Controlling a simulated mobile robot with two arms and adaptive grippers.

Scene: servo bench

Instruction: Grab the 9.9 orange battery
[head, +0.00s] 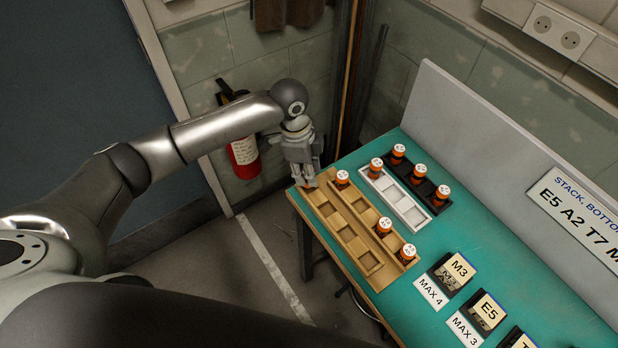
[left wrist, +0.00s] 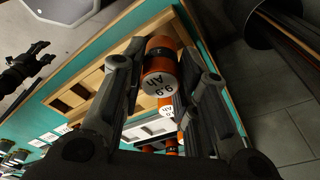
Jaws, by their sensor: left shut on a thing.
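My left gripper (head: 306,172) is at the far left corner of the bench, over the end of the wooden tray (head: 352,242). In the left wrist view its fingers (left wrist: 160,88) are shut on an orange battery (left wrist: 159,66) with a dark band. Its white end carries a label ending in AH; the number looks like 9.9 or 9.3. In the head view the fingers hide most of this battery. Other orange batteries in that tray stand near its far end (head: 342,179), along its right side (head: 383,226) and at its near end (head: 406,253).
A white tray (head: 407,208) holds one battery; a black tray (head: 433,199) behind it holds several. Labelled blocks (head: 453,272) stand nearer on the green bench. A fire extinguisher (head: 244,157) hangs on the wall. A dark shape (left wrist: 24,66) may be my right gripper.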

